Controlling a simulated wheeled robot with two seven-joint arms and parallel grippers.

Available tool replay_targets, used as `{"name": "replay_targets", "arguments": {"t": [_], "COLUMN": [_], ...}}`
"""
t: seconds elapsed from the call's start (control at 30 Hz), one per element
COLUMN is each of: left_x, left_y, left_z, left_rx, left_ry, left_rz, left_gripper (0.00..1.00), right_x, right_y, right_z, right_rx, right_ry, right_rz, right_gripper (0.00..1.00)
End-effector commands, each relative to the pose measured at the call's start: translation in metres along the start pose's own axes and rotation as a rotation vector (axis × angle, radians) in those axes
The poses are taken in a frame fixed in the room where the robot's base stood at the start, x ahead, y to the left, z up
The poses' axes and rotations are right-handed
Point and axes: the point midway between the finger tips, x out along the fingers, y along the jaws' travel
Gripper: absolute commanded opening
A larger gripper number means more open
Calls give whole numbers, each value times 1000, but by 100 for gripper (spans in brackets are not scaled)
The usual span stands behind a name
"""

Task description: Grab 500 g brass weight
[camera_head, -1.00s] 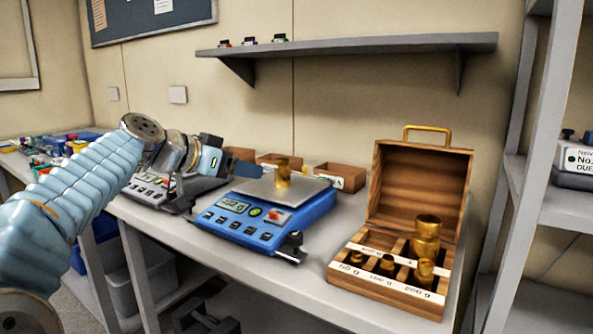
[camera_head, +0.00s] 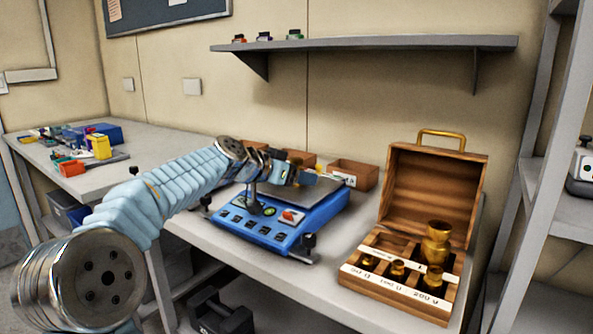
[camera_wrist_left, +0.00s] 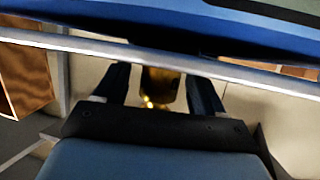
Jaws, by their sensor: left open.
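My left gripper (camera_head: 304,178) is open above the pan of the blue scale (camera_head: 262,236) in the head view. In the left wrist view a brass weight (camera_wrist_left: 160,86) stands between its two spread fingers, with gaps showing at the sides. In the head view the arm and gripper hide this weight. A large brass weight (camera_head: 437,244) stands in the back part of the open wooden case (camera_head: 440,190). My right gripper is out of view.
The scale's grey pan (camera_head: 322,190) lies under the gripper. A small wooden bin (camera_head: 352,174) stands behind it, by the wall. A wall shelf (camera_head: 370,44) hangs above. The bench's front strip (camera_head: 330,275) is clear between scale and case.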

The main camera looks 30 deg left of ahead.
Motion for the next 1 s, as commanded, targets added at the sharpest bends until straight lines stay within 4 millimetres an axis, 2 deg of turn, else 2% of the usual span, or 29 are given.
{"name": "replay_targets", "arguments": {"t": [0.1, 0.57, 0.87, 1.0], "left_x": [0, -1, -2, -4], "left_y": [0, 0, 0, 1], "left_z": [0, 0, -2, -10], "left_rx": [0, 0, 1, 2], "left_ry": [0, 0, 3, 5], "left_rz": [0, 0, 0, 1], "left_gripper": [69, 0, 0, 0], "right_x": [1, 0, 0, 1], "right_y": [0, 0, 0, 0], "right_z": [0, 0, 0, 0], "right_rx": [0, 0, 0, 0], "right_ry": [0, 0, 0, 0], "right_rz": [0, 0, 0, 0], "right_gripper": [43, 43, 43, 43]}}
